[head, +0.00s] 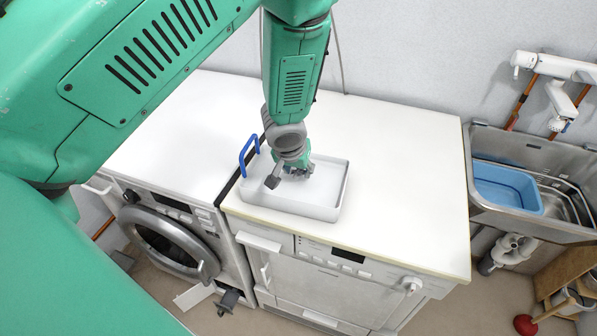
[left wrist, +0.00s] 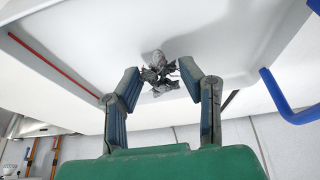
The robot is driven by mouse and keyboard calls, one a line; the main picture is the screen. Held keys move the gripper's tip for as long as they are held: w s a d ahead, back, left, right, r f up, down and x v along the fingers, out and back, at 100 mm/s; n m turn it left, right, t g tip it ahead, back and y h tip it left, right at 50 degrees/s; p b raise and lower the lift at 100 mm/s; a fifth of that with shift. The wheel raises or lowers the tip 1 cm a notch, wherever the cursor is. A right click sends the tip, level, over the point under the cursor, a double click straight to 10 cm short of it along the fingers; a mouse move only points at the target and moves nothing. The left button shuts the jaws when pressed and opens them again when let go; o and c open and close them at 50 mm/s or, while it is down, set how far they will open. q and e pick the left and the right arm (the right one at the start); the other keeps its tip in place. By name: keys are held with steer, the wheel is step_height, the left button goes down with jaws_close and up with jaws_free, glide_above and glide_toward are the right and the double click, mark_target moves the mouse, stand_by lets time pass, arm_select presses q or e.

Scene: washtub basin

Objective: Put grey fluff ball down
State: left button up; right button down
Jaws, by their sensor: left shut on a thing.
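My left gripper (head: 291,172) reaches down from above into a white tray (head: 335,190) on the worktop. In the left wrist view its two blue-grey fingers (left wrist: 160,74) are closed on the grey fluff ball (left wrist: 154,78), a crumpled, dark and light grey clump between the fingertips. The fluff ball is close to the tray's white inside; I cannot tell whether it touches. In the head view the gripper and wrist largely hide the fluff ball. My right gripper is in neither view.
A blue handle (head: 243,158) stands at the tray's left end. The white worktop (head: 400,150) is clear right of the tray. A metal sink (head: 480,143) with a blue basin (head: 507,187) is at the right. A washing machine (head: 170,235) stands below left.

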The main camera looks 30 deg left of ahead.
arm_select(q)
steer(key=shift+a+f, duration=0.2)
steer(key=shift+f, duration=0.35)
steer(key=shift+s+a+f, duration=0.1)
steer(key=shift+a+f, duration=0.05)
steer(key=shift+a, duration=0.1)
steer(key=shift+d, duration=0.1)
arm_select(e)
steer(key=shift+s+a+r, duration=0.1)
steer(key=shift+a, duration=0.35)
arm_select(q)
steer(key=o, duration=0.7)
steer(key=shift+d, duration=0.1)
steer(key=shift+o, duration=0.2)
steer(key=shift+d, duration=0.3)
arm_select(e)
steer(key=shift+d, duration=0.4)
